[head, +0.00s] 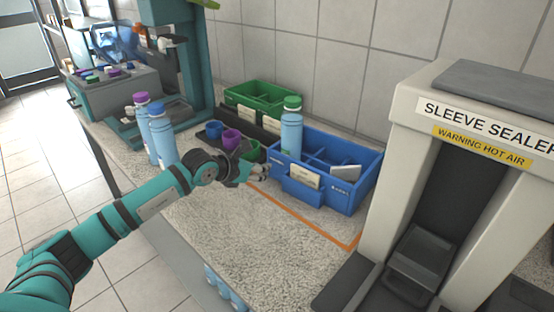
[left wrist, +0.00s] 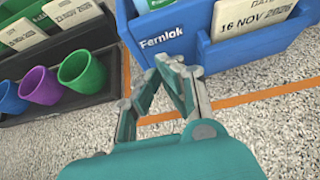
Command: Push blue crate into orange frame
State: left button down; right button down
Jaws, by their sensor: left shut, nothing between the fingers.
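The blue crate (head: 333,194) stands on the speckled counter against the back, with a green-capped blue bottle (head: 291,128) and a white item (head: 345,172) in it. A dated card sits in its front pocket. The orange frame (head: 310,224) is a line on the counter; its front edge and right corner show in front of the crate. My left gripper (head: 262,172) is shut and empty at the crate's front left; in the left wrist view its fingertips (left wrist: 172,66) are close to the crate's front wall (left wrist: 165,38). I cannot tell whether they touch. My right gripper is not in view.
A dark rack with purple, blue and green cups (head: 230,139) stands left of the crate, with a green crate (head: 262,97) behind. Blue bottles (head: 163,136) stand at the left. The sleeve sealer (head: 480,135) is at the right. The front counter is clear.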

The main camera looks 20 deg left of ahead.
aim_at(274, 164)
pick_arm(q)
jog(key=shift+w+d+b, duration=0.2)
jog(key=shift+w, duration=0.35)
jog(key=shift+w+d+b, duration=0.15)
jog(key=shift+w+b, duration=0.05)
jog(key=shift+w, duration=0.35)
jog(key=shift+w, duration=0.1)
jog(key=shift+w+d, duration=0.25)
jog(key=shift+w, duration=0.25)
jog(key=shift+s+a+r, duration=0.1)
jog(key=shift+s, duration=0.05)
jog(key=p+v, duration=0.2)
jog(key=v, duration=0.5)
jog(key=shift+s, duration=0.3)
jog(key=shift+a, duration=0.1)
